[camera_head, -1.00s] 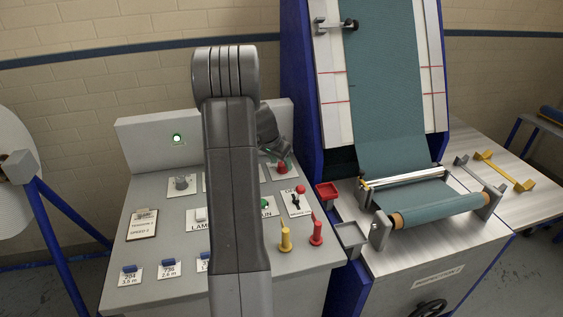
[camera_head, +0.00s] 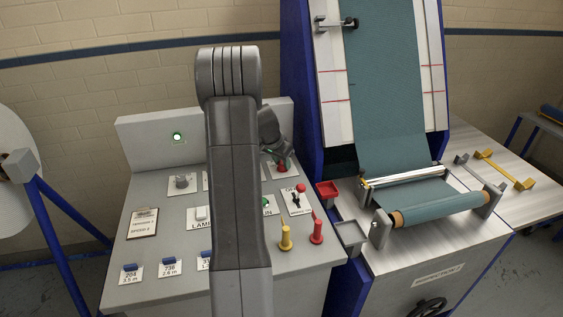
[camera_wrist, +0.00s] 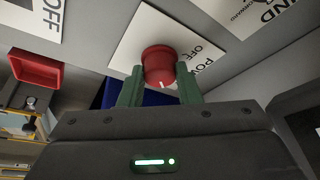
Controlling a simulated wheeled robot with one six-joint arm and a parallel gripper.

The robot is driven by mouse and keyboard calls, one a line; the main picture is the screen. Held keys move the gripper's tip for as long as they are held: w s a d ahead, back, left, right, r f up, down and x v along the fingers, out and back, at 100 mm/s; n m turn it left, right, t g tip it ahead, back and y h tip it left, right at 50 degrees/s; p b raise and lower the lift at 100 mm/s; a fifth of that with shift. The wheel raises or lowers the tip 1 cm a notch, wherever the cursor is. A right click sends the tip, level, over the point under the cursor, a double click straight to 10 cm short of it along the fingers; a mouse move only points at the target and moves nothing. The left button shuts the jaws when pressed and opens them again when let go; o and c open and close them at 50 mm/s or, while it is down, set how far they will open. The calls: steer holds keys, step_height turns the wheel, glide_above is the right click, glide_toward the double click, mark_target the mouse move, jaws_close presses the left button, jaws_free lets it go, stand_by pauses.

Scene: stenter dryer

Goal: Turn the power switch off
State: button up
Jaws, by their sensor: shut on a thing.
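The power switch is a red round knob with a white mark (camera_wrist: 159,66). It sits on a white plate (camera_wrist: 140,38) lettered "OFF" and partly "PO..." in the wrist view. My gripper (camera_wrist: 160,86) has its two green fingers on either side of the knob, shut on it. In the head view the red knob (camera_head: 283,168) shows just below my gripper (camera_head: 281,160), at the upper right of the grey control panel (camera_head: 190,245). My arm hides part of the panel's middle.
A red-topped lever (camera_head: 299,195), a yellow peg (camera_head: 286,238) and a red peg (camera_head: 317,231) stand on the panel near the knob. A red tray (camera_head: 327,190) is at the panel's right edge.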

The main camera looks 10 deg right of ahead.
steer(key=n+t+y, duration=0.1)
steer(key=n, duration=0.3)
steer(key=shift+d+r, duration=0.1)
steer(key=shift+d, duration=0.05)
steer(key=n, duration=0.2)
steer(key=n+y, duration=0.1)
steer(key=n, duration=0.1)
steer(key=shift+d+t+y, duration=0.15)
steer(key=shift+t+y, duration=0.15)
steer(key=shift+t, duration=0.1)
steer(key=n+y+b, duration=0.1)
steer(key=n, duration=0.1)
steer(key=n+b, duration=0.1)
steer(key=n, duration=0.1)
steer(key=shift+d+f+n+y+b, duration=0.1)
steer(key=shift+f+n+y+b, duration=0.1)
steer(key=shift+n+y+b, duration=0.2)
steer(key=n+b, duration=0.1)
steer(key=n, duration=0.1)
steer(key=n+y+b, duration=0.1)
steer(key=n, duration=0.1)
steer(key=shift+d+r+n+g+y, duration=0.1)
steer(key=shift+r+n+g+y, duration=0.05)
steer(key=shift+n+g+y, duration=0.2)
steer(key=o, duration=1)
steer(key=shift+c, duration=0.2)
